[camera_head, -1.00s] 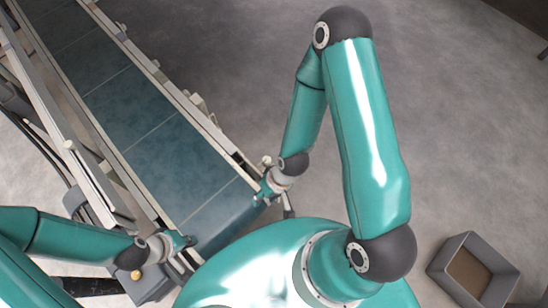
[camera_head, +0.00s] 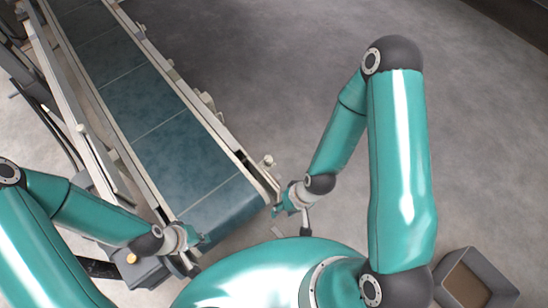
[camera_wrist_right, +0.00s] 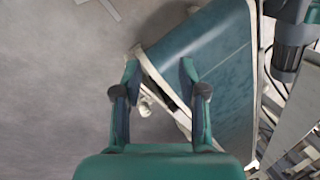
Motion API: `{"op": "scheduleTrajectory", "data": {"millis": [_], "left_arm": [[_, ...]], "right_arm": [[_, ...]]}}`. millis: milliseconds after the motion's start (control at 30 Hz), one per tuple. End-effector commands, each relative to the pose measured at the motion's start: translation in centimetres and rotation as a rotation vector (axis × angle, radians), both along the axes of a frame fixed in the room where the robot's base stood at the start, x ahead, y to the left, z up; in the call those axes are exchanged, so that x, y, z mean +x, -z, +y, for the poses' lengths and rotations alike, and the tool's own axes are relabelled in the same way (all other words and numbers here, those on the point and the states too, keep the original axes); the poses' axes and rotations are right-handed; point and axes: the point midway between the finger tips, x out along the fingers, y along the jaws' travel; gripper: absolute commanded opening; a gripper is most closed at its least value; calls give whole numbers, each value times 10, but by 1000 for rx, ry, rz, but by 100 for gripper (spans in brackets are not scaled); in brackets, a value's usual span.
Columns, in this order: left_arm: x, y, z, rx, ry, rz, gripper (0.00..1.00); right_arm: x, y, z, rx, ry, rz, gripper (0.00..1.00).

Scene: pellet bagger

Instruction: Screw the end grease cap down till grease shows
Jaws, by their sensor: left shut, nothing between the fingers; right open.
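A small pale cap (camera_head: 268,161), which looks like the end grease cap, sticks out from the right rail near the conveyor's end. It also shows in the right wrist view (camera_wrist_right: 146,106), between and below my open fingers. No grease can be made out on it at this size. My right gripper (camera_head: 279,209) is open and empty, just off the conveyor's end corner and apart from the cap. In the right wrist view my right gripper (camera_wrist_right: 159,72) has a finger either side of the belt corner. My left gripper (camera_head: 202,240) is shut and empty by the conveyor's left end.
The conveyor belt (camera_head: 152,105) runs from upper left to the lower middle between pale rails. A grey box with a yellow button (camera_head: 131,258) stands by my left arm. A grey open bin (camera_head: 445,262) is at lower right. The floor right of the conveyor is clear.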

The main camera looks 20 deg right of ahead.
Motion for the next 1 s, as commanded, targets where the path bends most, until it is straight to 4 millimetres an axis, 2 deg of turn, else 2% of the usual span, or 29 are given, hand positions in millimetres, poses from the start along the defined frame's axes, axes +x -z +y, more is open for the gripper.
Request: {"op": "scheduleTrajectory", "data": {"millis": [167,200,300,367,467,600,667,767,867,1000], "left_arm": [[0,0,0,0,-1,0,0],[0,0,0,0,-1,0,0],[0,3,0,0,-1,0,0],[0,9,0,0,-1,0,0],[0,26,0,0,0,0,0],[0,65,0,0,-1,0,0],[0,84,0,0,-1,0,0],[0,117,0,0,-1,1,0],[0,145,0,0,-1,1,0],[0,174,0,0,0,0,0]], "right_arm": [[0,0,0,0,0,0,42],[0,0,0,0,0,0,43],[0,4,-2,-2,13,9,60],[-1,11,-7,-8,45,37,60],[-7,34,-14,-18,157,132,60],[-18,78,-34,17,454,373,60],[-17,95,-37,81,614,488,60],[2,117,-39,252,917,665,60],[43,129,-50,488,1196,778,60],[105,133,-88,833,1477,808,60]]}}
